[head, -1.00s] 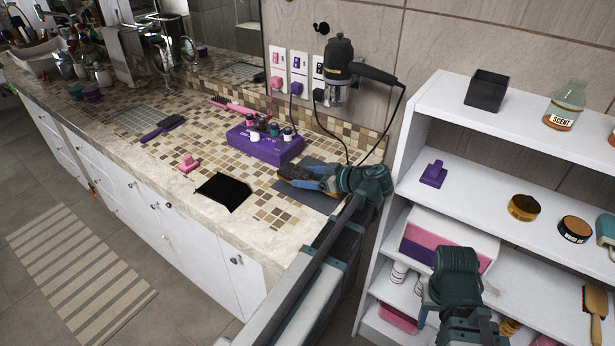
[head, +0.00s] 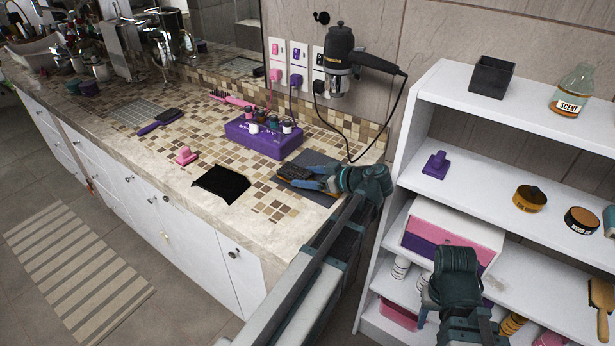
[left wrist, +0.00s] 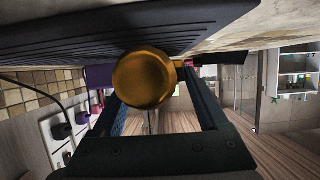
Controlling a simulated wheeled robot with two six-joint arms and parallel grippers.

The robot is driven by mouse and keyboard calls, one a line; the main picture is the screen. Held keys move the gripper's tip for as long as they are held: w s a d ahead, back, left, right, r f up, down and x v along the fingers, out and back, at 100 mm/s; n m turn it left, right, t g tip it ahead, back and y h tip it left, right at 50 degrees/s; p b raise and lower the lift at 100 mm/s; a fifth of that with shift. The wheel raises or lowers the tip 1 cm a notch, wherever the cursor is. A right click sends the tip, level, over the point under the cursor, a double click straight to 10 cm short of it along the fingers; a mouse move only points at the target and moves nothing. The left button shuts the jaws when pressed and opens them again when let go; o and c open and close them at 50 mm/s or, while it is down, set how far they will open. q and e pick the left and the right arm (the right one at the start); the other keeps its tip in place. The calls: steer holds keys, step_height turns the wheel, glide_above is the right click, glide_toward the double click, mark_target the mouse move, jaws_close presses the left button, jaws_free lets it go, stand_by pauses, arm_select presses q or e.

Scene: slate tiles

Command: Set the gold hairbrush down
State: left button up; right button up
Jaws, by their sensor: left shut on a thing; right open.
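My left gripper (head: 312,180) is shut on the gold hairbrush (head: 293,172), at the dark grey mat (head: 318,196) on the counter's right end. In the head view the brush's dark bristle side shows and the fingers hide part of it. In the left wrist view the round gold end of the brush (left wrist: 145,80) sits between the fingers, close to the mat (left wrist: 150,28). I cannot tell whether the brush touches the mat. My right gripper (head: 428,306) is open in front of the white shelf, its fingers mostly hidden by my arm.
A purple box (head: 265,141) with several bottles stands left of the mat. A black cloth (head: 221,184) and a pink object (head: 186,156) lie nearer the front edge. A hair dryer's cord (head: 388,130) hangs behind the mat. The white shelf (head: 455,90) stands right, with another gold-coloured brush (head: 600,300).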

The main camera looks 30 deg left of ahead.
arm_select(q)
steer(key=shift+f+b, duration=0.3)
steer(key=shift+f, duration=0.1)
steer(key=o, duration=1.4)
steer(key=shift+o, duration=0.2)
steer(key=p+v, duration=0.5)
steer(key=v, duration=0.8)
steer(key=shift+d, duration=0.4)
steer(key=shift+r, duration=0.15)
steer(key=s+d+f+m+h+p, duration=0.1)
steer(key=s+d+f+m+h, duration=0.1)
steer(key=s+d+m+h, duration=0.2)
steer(key=s+d+f+m+h+p, duration=0.2)
steer(key=s+d+f+m+h, duration=0.1)
steer(key=s+d+m, duration=0.3)
steer(key=s+d+f+m+g+h+p, duration=0.1)
steer(key=s+d+f+m+h+p, duration=0.1)
steer(key=s+d+m+h, duration=0.3)
steer(key=d+f+m, duration=0.1)
steer(key=d+m, duration=0.2)
steer(key=m, duration=0.3)
steer(key=shift+s+d+f, duration=0.25)
steer(key=shift+s, duration=0.1)
